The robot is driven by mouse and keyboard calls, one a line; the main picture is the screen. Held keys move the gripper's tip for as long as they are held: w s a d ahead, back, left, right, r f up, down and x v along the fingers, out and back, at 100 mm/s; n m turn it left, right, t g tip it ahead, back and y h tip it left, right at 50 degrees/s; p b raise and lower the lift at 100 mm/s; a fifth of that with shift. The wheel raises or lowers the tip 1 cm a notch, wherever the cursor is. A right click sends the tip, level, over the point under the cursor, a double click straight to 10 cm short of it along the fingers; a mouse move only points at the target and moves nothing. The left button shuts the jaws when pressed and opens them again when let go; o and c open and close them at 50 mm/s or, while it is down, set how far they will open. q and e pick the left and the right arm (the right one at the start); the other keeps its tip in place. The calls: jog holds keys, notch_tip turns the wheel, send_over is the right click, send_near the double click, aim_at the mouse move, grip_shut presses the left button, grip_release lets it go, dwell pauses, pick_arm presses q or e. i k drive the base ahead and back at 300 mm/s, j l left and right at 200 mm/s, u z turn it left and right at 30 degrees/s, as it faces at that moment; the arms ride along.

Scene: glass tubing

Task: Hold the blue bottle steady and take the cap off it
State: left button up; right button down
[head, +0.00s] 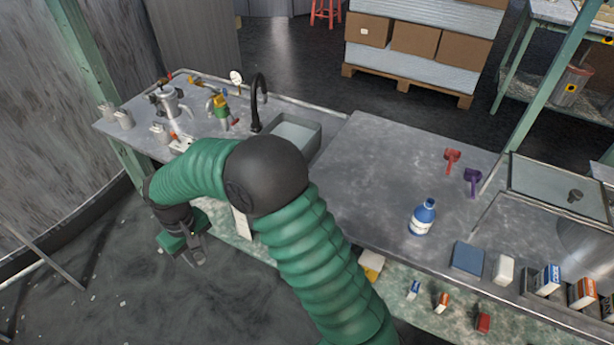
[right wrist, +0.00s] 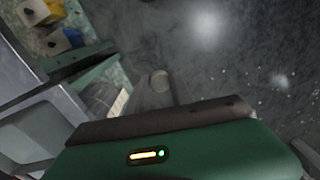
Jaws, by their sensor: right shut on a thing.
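The blue bottle (head: 422,218), with a pale label, stands upright on the metal worktop at the right in the head view. Its top looks blue, but it is too small to tell the cap from the neck. My right gripper (head: 196,258) is far to the left of the bottle, hanging low over the floor in front of the bench. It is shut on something. A small round greyish thing (right wrist: 160,80) shows beyond the gripper body in the right wrist view; I cannot tell whether it is in the jaws. My left gripper is out of view.
The metal worktop (head: 375,180) has clear room left of the bottle. A red scoop (head: 452,160) and a purple scoop (head: 472,180) lie behind it. A blue box (head: 467,259) and several small boxes stand to its right. A sink (head: 297,133) and black tap (head: 259,100) are at left.

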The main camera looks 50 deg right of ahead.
aim_at(421, 220)
jog(key=u, duration=0.4)
jog(key=l+u, duration=0.1)
jog(key=u, duration=0.7)
jog(key=k+u, duration=0.1)
jog(key=u, duration=0.75)
jog(key=k+u, duration=0.15)
jog(key=u, duration=0.3)
jog(key=k+l+u, duration=0.1)
jog(key=u, duration=0.3)
jog(key=k+z, duration=0.15)
jog(key=z, duration=0.2)
jog(key=k+z, duration=0.1)
jog(key=z, duration=0.85)
jog(key=l+z, duration=0.15)
jog(key=z, duration=0.9)
jog(key=l+z, duration=0.15)
jog(key=z, duration=0.9)
jog(key=l+z, duration=0.15)
jog(key=z, duration=0.95)
jog(key=i+z, duration=0.1)
jog(key=z, duration=0.45)
